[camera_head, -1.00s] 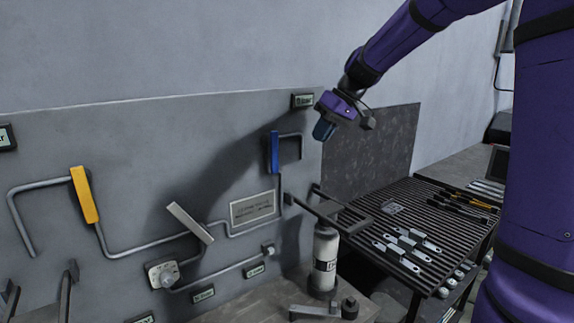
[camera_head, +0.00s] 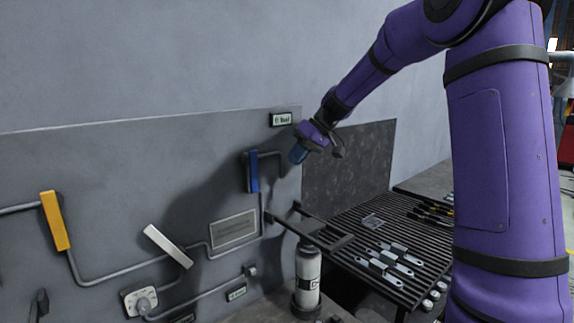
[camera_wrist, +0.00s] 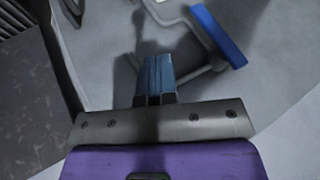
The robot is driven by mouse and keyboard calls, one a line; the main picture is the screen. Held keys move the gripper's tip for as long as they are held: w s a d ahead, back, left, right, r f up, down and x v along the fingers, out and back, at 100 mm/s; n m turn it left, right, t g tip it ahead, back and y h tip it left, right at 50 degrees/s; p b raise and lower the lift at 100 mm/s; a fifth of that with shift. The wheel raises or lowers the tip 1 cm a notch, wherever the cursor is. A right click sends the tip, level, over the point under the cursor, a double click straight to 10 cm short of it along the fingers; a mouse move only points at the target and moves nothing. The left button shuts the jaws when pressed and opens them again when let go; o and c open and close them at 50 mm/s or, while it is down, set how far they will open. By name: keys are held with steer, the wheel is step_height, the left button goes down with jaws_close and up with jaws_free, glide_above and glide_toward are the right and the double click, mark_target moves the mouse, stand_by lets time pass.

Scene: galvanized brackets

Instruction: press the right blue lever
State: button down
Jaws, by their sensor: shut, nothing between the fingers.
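The blue lever (camera_head: 252,171) is an upright blue handle on a bent grey pipe, fixed to the grey wall panel. It also shows in the wrist view at the upper right (camera_wrist: 219,36), slanted and apart from the fingers. My gripper (camera_head: 298,154) is in front of the panel, to the right of the lever and slightly above it in the head view. Its blue fingers (camera_wrist: 155,62) are closed together and empty, and they do not appear to touch the lever.
A yellow lever (camera_head: 55,220) and a pale lever (camera_head: 168,246) are on the panel to the left. A white cylinder (camera_head: 308,272) stands below the gripper. A slatted bench (camera_head: 345,240) with metal brackets (camera_head: 384,262) is to the right.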

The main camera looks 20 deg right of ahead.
mark_target(257, 190)
steer(key=w+a+f, duration=0.1)
steer(key=a+f, duration=0.5)
steer(key=a, duration=0.2)
steer(key=shift+a+f, duration=0.25)
steer(key=shift+f, duration=0.1)
steer(key=shift+s+a+f+y, duration=0.15)
steer(key=shift+a+y, duration=0.2)
steer(key=shift+y, duration=0.25)
steer(key=shift+s+a+f+m+g+y, duration=0.1)
steer(key=shift+a+f+m+g+y, duration=0.1)
steer(key=shift+a+y, duration=0.3)
steer(key=shift+a+f+m+g+y, duration=0.1)
steer(key=shift+a+m+y, duration=0.1)
steer(key=shift+y, duration=0.5)
steer(key=a+m+y, duration=0.1)
steer(key=a+y, duration=0.1)
steer(key=y, duration=0.1)
steer(key=s+a+r+m+y, duration=0.1)
steer(key=a+y, duration=0.1)
steer(key=y, duration=0.2)
steer(key=a+r+m+y, duration=0.1)
steer(key=a+y, duration=0.1)
steer(key=y, duration=0.1)
steer(key=shift+s+a+r+m, duration=0.1)
steer(key=shift+s+r+m, duration=0.15)
steer(key=shift+s+m, duration=0.15)
